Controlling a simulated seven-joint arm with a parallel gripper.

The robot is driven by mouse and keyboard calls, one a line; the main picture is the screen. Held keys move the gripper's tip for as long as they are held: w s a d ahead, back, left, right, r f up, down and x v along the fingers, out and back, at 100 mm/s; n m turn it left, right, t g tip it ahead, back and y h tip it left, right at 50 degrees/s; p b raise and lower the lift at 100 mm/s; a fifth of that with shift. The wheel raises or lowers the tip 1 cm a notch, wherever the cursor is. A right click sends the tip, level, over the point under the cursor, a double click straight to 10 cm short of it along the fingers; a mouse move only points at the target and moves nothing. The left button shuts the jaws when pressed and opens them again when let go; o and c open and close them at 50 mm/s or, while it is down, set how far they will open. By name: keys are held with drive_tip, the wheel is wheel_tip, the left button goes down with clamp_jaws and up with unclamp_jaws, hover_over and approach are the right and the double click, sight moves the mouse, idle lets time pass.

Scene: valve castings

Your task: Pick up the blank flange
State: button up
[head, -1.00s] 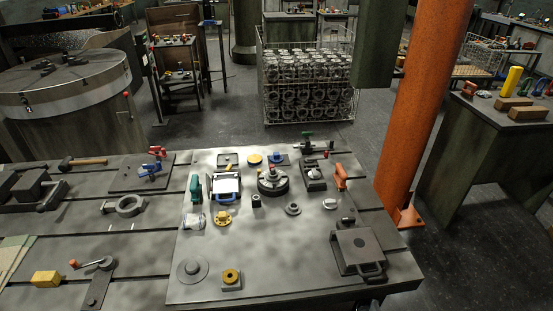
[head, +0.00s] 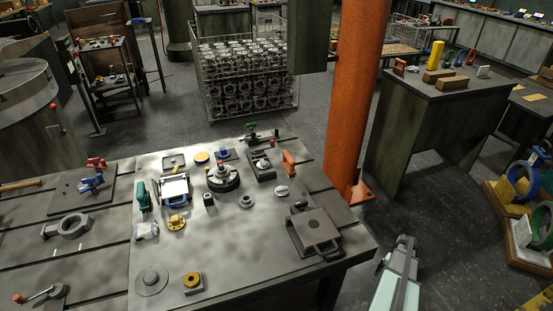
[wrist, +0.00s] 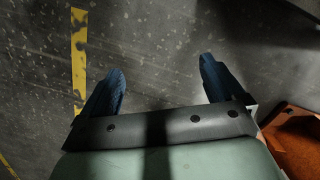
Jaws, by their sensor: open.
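A wide grey disc (head: 151,280) with a raised round centre lies flat at the front left of the bench plate. A smaller grey flange (head: 245,201) lies near the plate's middle. I cannot tell for sure which of these is the blank flange. My gripper (head: 405,243) is off the bench's right side in the head view, well apart from both. In the wrist view my gripper (wrist: 160,80) has its two dark blue fingers spread with nothing between them. The floor shows beneath them, and no flange is in that view.
A yellow flange (head: 176,222) and a yellow ring on a grey block (head: 193,282) are near the discs. A black handled plate (head: 314,232) lies at the bench's right edge. An orange column (head: 352,110) stands behind it. Bare plate lies around the front middle.

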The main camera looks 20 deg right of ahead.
drive_tip(key=w+d+r+m+t+h, duration=0.1)
drive_tip(key=w+d+r+t+h, duration=0.15)
drive_tip(key=w+d+r, duration=1.2)
drive_tip(key=w+a+r+m+t+y, duration=0.1)
drive_tip(key=w+a+r, duration=0.3)
drive_tip(key=w+r, duration=0.5)
drive_tip(key=w+a+r+m, duration=0.1)
drive_tip(key=w+a+r, duration=0.35)
drive_tip(key=w, duration=0.75)
drive_tip(key=w+a+r, duration=0.4)
drive_tip(key=w+a, duration=0.2)
drive_tip(key=w, duration=0.1)
drive_tip(key=w+a+r, duration=0.4)
drive_tip(key=w+a, duration=0.1)
drive_tip(key=w, duration=0.2)
wheel_tip(320, 180, up, 11)
drive_tip(key=m+g, duration=0.3)
hover_over(223, 148)
drive_tip(key=shift+t, duration=0.25)
drive_tip(key=f, duration=0.8)
drive_tip(key=shift+w+a+f, duration=0.1)
drive_tip(key=shift+w, duration=0.1)
drive_tip(key=shift+s+f, duration=0.2)
drive_tip(key=shift+f, duration=1.15)
drive_tip(key=shift+s+f, duration=0.15)
drive_tip(key=shift+f, duration=1.15)
